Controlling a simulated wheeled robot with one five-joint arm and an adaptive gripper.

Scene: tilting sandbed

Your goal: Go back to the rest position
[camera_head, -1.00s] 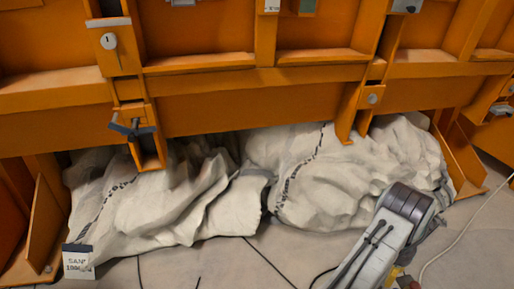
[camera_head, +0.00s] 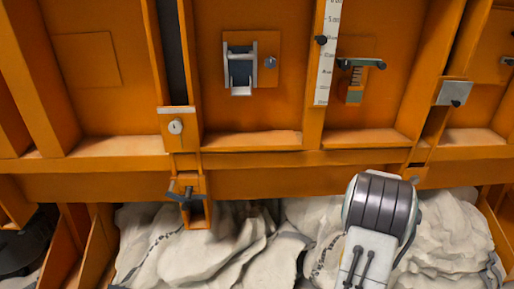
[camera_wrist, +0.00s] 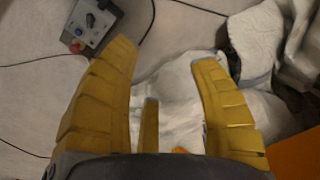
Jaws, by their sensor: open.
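In the head view my grey and white arm rises at the lower right, in front of the sandbags (camera_head: 215,245). The gripper itself is not visible in the head view. The orange sandbed frame (camera_head: 90,185) stands behind the arm.
The frame carries a latch (camera_head: 240,65), a white scale strip (camera_head: 327,60), a green-based handle (camera_head: 355,90) and a dark clamp lever (camera_head: 186,193). In the wrist view a grey control box (camera_wrist: 90,22) with a red button lies on the floor, with black cables around it.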

